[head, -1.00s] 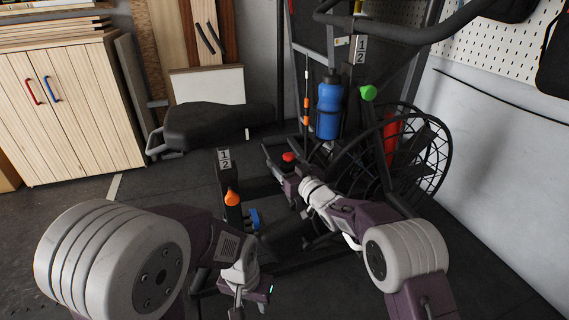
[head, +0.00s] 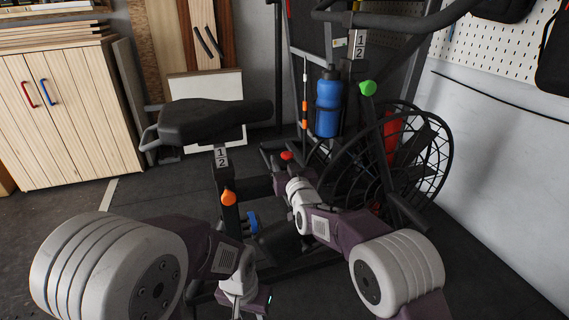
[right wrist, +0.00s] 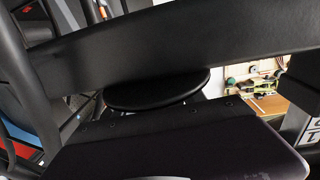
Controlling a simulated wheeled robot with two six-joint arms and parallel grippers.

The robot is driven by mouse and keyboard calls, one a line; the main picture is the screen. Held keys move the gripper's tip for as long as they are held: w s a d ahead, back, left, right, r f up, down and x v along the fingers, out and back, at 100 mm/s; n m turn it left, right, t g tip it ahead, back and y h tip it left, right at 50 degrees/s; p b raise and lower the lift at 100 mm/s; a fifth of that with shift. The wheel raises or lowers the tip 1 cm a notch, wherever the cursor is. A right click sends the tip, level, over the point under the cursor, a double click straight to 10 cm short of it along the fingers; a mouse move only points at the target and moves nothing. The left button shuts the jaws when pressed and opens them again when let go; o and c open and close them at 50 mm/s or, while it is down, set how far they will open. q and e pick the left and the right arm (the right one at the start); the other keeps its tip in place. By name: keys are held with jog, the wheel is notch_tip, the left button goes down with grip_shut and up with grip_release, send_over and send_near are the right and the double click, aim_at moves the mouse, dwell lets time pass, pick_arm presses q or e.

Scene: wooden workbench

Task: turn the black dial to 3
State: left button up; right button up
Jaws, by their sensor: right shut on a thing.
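A round black disc, which looks like the black dial (right wrist: 155,92), shows in the right wrist view between a dark bar above and a flat dark surface below. No number or mark can be read on it. My right gripper (head: 279,184) reaches into the exercise bike just below a red knob, mostly hidden by its own wrist in the head view. It is shut on the black dial. The fingertips cannot be made out. My left gripper (head: 246,301) hangs at the bottom of the head view, apart from the bike; its jaws are too unclear to judge.
The exercise bike has a black seat (head: 213,119), an orange knob (head: 229,197), a red knob (head: 287,155), a green knob (head: 368,88), a blue bottle (head: 328,103) and a caged fan wheel (head: 425,160). A wooden cabinet (head: 70,115) stands at the left. Floor between is clear.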

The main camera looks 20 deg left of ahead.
jog(key=shift+r, duration=0.1)
jog(key=o, duration=1.3)
jog(key=shift+o, duration=0.2)
jog(key=shift+s+d+p, duration=0.25)
jog(key=shift+s+p, duration=0.15)
jog(key=shift+s, duration=0.05)
jog(key=p+v, duration=0.2)
jog(key=v, duration=0.6)
